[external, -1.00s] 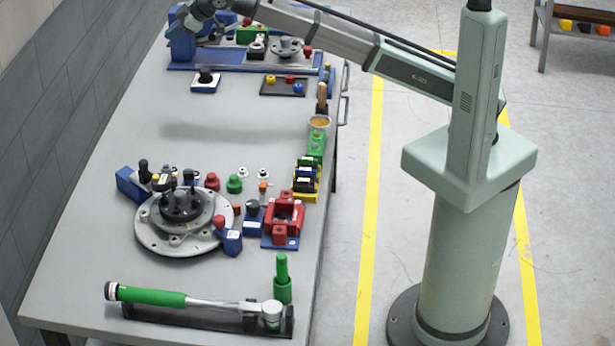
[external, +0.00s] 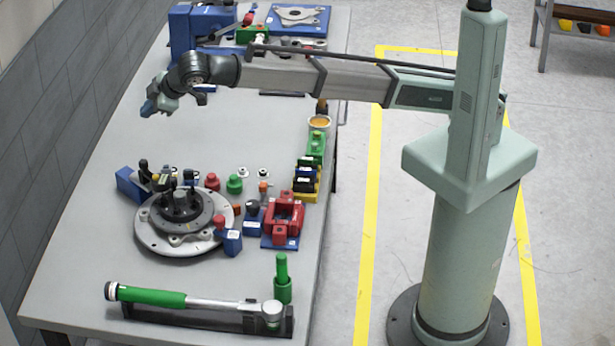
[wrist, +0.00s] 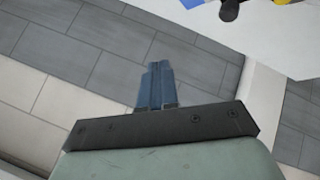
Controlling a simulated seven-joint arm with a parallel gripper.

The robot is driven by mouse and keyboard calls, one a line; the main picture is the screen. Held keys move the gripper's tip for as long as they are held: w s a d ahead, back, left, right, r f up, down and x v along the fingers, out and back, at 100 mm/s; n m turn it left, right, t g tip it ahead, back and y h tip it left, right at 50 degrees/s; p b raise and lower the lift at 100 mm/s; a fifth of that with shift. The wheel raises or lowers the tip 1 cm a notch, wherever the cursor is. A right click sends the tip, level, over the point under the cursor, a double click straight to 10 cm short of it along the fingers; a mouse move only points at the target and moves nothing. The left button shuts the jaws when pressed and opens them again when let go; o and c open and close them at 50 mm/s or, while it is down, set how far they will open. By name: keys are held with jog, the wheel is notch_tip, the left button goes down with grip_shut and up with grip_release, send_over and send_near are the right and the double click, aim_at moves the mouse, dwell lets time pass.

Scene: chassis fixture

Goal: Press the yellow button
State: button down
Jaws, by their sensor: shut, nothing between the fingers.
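My gripper (external: 149,107) has blue fingers and hangs above the left part of the table, between the back fixtures and the round fixture. In the wrist view its fingers (wrist: 157,82) are together with nothing between them. The dark button panel (external: 283,94) near the table's back right shows only as a thin edge below my arm. Its buttons, the yellow one among them, are hidden behind my arm now. A yellow patch (wrist: 224,2) is cut off at the top of the wrist view; I cannot tell what it belongs to.
A round metal fixture (external: 160,238) stands at middle left, with red and green knobs near it. A red block fixture (external: 285,213) and a yellow-black block (external: 304,186) are at the right edge. A green-handled wrench (external: 150,296) lies in front. The table's middle is clear.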

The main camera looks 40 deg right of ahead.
send_over(159, 180)
jog(key=shift+f, duration=0.2)
jog(key=shift+f, duration=0.1)
jog(key=shift+f, duration=4.3)
jog(key=shift+f, duration=0.2)
jog(key=shift+f, duration=0.25)
jog(key=shift+f, duration=0.4)
jog(key=shift+r, duration=0.85)
